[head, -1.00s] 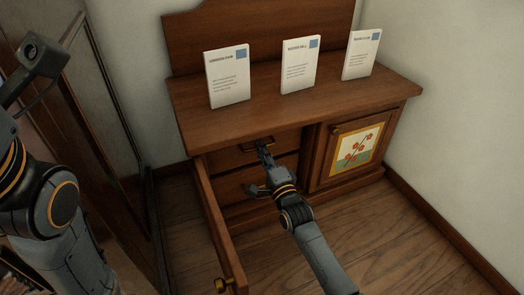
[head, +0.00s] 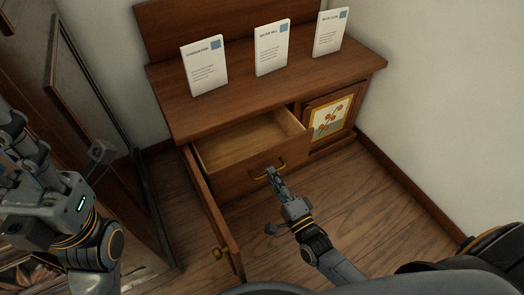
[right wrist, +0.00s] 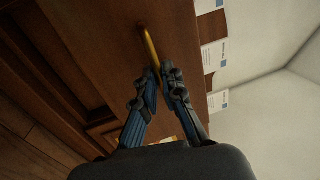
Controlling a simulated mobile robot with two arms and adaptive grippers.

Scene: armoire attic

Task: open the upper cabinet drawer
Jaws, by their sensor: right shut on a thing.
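The upper drawer (head: 225,187) of the wooden cabinet is pulled well out, and its pale, empty inside shows in the head view. Its front carries a brass handle (head: 281,165). My right gripper (head: 271,173) is shut on this handle. In the right wrist view the handle (right wrist: 150,45) runs between the fingertips of the gripper (right wrist: 160,72). My left gripper (head: 55,165) is at the left edge of the head view, away from the cabinet; its fingers are unclear.
An open cabinet door (head: 212,215) with a brass knob stands just left of the drawer. A closed door with a flower picture (head: 331,116) is at the right. Three white cards stand on the cabinet top (head: 180,113). A dark framed piece (head: 85,110) stands at the left.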

